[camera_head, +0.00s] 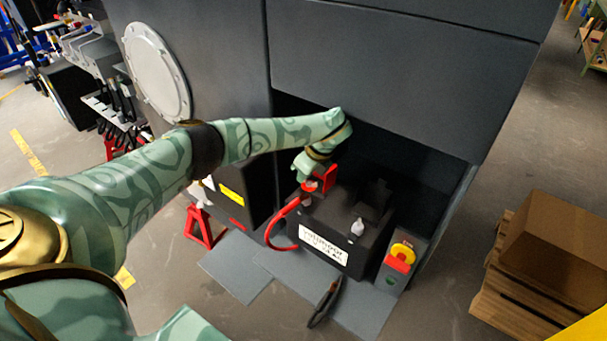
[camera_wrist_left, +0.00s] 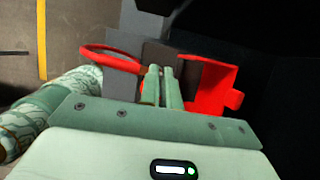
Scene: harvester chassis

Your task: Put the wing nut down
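My left gripper (camera_head: 310,182) reaches down over the dark battery (camera_head: 345,222), beside a red terminal cover (camera_head: 325,180). In the left wrist view its two fingers (camera_wrist_left: 161,88) are close together with only a narrow gap, in front of the red cover (camera_wrist_left: 208,88). I cannot make out a wing nut in either view, and I cannot see whether anything small is between the fingertips. A small pale grey piece (camera_head: 357,227) sits on the battery's front top edge; I cannot tell what it is. My right gripper is out of view.
A red cable (camera_head: 279,224) loops left of the battery and shows in the left wrist view (camera_wrist_left: 108,58). A yellow-and-red switch (camera_head: 401,256) stands right of the battery. The grey chassis panel (camera_head: 395,75) overhangs the bay. A dark tool (camera_head: 325,302) lies on the grey plate in front.

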